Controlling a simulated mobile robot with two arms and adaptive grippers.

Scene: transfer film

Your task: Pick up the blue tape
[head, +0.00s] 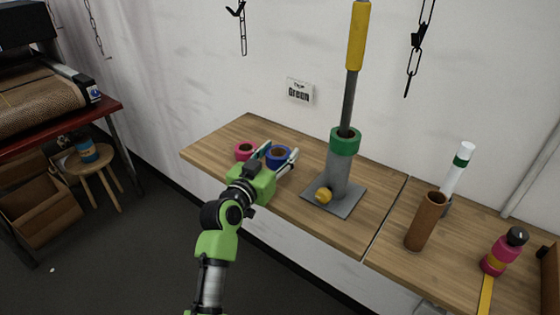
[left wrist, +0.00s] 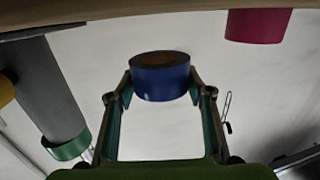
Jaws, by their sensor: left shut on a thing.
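The blue tape (head: 277,162) is a short roll with a brown core at the back left of the wooden table. My left gripper (head: 281,153) is shut on it, one finger on either side. In the left wrist view the blue tape (left wrist: 160,84) sits between the two fingertips (left wrist: 160,76). There the wooden surface shows along the top edge, and I cannot tell whether the roll touches it. My right gripper is out of view.
A pink tape roll (head: 244,150) lies just left of the gripper. Right of it a grey post on a base plate (head: 345,197) carries a green roll (head: 344,146), with a yellow roll (head: 324,196) at its foot. A brown tube (head: 425,222) stands farther right.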

